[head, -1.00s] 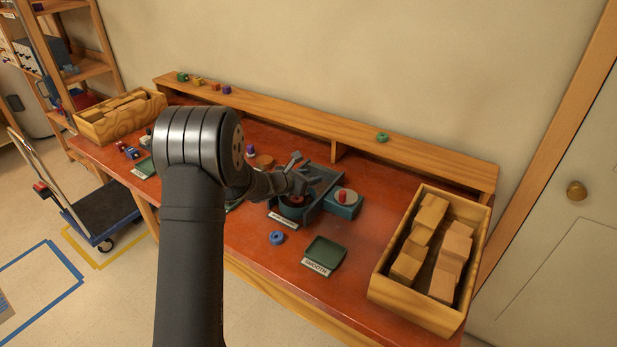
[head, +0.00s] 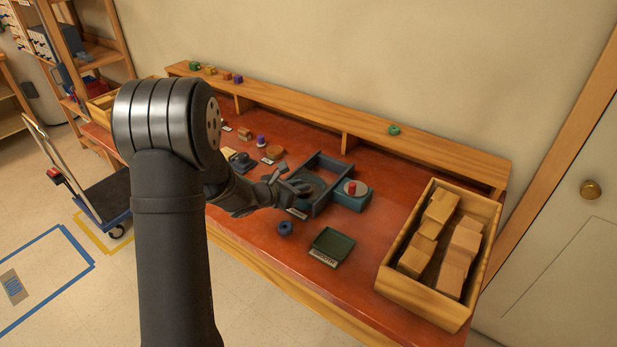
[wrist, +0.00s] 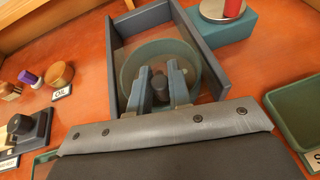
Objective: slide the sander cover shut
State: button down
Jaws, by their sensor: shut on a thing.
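The sander (head: 332,163) is a blue-grey rectangular frame on the red bench; its raised walls also show in the wrist view (wrist: 209,45). A round disc lies inside it, dull grey-green, seemingly through a smoky see-through cover (wrist: 132,52). A dark round knob (wrist: 160,84) stands over the disc. My gripper (wrist: 161,92) is shut on this knob, with one finger on each side. In the head view my gripper (head: 299,187) is at the near left end of the frame and partly hides it. The cover's exact edges are hard to make out.
A teal block with a red knob (head: 352,188) stands right of the sander. A green tray (head: 334,242) labelled SMOOTH and a blue ring (head: 285,228) lie in front. A wooden crate of blocks (head: 384,275) stands at the right. A shelf (head: 320,120) runs behind.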

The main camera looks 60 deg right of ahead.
jog(key=shift+a, duration=0.25)
jog(key=c, duration=1.3)
grip_release()
jog(key=shift+c, duration=0.2)
jog(key=v, duration=1.7)
jog(key=shift+a, duration=0.3)
jog(key=shift+w, duration=0.1)
jog(key=x, duration=1.7)
jog(key=shift+d, duration=0.3)
